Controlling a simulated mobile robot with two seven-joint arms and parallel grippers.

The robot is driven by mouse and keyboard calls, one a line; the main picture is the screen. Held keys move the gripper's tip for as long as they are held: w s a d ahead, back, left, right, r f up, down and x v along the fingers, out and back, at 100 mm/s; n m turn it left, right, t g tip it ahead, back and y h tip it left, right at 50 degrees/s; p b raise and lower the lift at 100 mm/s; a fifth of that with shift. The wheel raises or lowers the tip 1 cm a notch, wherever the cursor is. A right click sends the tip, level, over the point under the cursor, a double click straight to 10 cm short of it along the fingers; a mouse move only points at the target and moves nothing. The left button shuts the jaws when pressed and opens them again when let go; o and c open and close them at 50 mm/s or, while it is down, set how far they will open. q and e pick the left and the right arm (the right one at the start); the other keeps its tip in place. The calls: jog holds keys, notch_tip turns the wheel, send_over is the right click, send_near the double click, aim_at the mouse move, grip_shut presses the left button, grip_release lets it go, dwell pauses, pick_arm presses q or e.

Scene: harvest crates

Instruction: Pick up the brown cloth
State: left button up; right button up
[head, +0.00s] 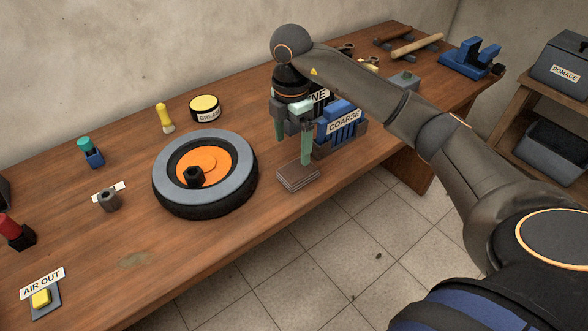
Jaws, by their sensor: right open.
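A small folded stack (298,178), grey-brown with pale edge lines, lies flat near the front edge of the workbench; it looks like the brown cloth. My right gripper (293,145) points down just above and behind it. Its two greenish fingers are apart with nothing between them. One fingertip comes down close over the back of the cloth; I cannot tell whether it touches. My left gripper is not in view.
A grey wheel with an orange hub (243,185) lies left of the cloth. A blue holder labelled COARSE (343,137) stands close behind at right. A GREASE tin (204,107) and yellow-handled brush (164,117) stand farther back.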

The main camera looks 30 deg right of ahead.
aim_at(292, 172)
notch_tip(292, 172, down, 9)
jog(key=shift+s+f+p, duration=0.1)
jog(key=shift+f+p, duration=0.05)
jog(key=shift+p, duration=0.2)
jog(key=shift+c, duration=0.2)
jog(key=c, duration=1.1)
jog(key=shift+c, duration=0.2)
jog(key=shift+r, duration=0.7)
jog(key=s+a+r, duration=0.4)
jog(key=s+r, duration=0.7)
jog(key=s, duration=0.2)
jog(key=shift+s+r, duration=0.25)
jog(key=shift+r, duration=0.1)
